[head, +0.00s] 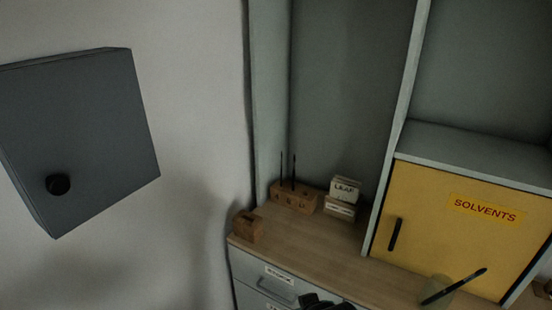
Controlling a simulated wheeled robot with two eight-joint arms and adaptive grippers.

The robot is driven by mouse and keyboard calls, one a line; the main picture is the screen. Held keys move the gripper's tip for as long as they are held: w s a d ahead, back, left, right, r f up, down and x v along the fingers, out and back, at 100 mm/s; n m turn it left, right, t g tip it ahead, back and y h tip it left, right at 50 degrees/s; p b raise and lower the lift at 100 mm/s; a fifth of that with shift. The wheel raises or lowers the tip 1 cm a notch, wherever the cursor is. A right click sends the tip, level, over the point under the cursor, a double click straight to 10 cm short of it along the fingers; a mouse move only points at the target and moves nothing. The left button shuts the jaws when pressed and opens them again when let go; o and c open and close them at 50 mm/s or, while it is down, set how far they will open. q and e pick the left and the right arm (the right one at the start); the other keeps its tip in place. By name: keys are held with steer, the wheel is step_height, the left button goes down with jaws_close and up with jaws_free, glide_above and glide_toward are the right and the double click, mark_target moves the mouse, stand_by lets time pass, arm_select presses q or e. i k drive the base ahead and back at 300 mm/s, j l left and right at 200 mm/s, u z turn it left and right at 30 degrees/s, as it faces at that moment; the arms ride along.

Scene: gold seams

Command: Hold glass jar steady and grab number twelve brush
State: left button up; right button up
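My other gripper is out of view.
A wooden block (294,200) with thin upright sticks and a small box marked LEAF (345,190) stand at the counter's back. A small wooden block (247,226) sits at the left corner. A yellow SOLVENTS door (450,235) stands behind the jar. A grey box (85,130) hangs left.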

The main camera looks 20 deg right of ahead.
mark_target(481, 271)
steer(key=z, duration=2.1)
steer(key=i+l+u, duration=0.35)
steer(key=l, duration=0.2)
steer(key=l+u, duration=0.15)
steer(key=i+l, duration=0.05)
steer(key=l, duration=0.05)
